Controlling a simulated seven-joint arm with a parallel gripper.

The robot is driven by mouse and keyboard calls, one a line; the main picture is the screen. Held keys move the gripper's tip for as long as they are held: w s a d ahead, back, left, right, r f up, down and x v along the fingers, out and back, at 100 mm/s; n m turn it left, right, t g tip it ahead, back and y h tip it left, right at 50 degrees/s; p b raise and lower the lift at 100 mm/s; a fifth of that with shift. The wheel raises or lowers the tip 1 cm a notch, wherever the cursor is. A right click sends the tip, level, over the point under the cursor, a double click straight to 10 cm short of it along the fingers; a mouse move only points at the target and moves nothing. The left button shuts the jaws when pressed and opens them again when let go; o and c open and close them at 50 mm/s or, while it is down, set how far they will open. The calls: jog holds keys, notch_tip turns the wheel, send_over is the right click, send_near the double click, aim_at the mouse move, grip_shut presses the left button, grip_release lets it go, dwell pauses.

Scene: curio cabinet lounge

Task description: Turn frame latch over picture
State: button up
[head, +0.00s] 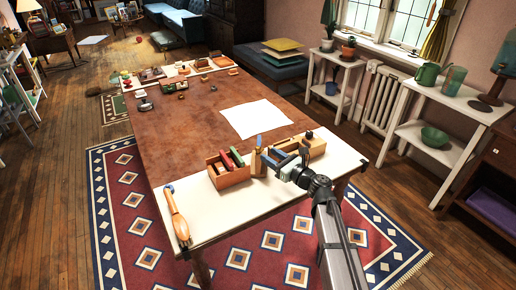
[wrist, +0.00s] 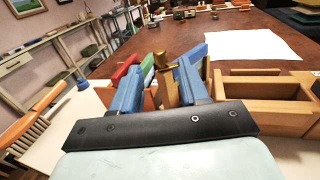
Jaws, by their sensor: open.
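My gripper (head: 286,157) is at the near end of the table, its blue fingers spread and pointing away from its wrist. In the wrist view my gripper (wrist: 160,72) has a brass-coloured knobbed piece (wrist: 161,61) between or just beyond its fingers. Whether they touch it, I cannot tell. A small upright wooden piece (head: 257,163) stands just left of the fingers in the head view. I cannot make out a picture frame or its latch for certain; the fingers and boxes hide part of this spot.
A wooden box (head: 231,178) with red and green items is left of my gripper; another wooden box (wrist: 265,112) is right. A wooden-handled brush (head: 177,216) lies at the near left corner. A white sheet (head: 255,118) lies beyond. The table's middle (head: 185,135) is clear.

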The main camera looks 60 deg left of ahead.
aim_at(258, 147)
jog(key=x, duration=0.7)
jog(key=shift+a, duration=0.1)
grip_shut()
dwell(0.3)
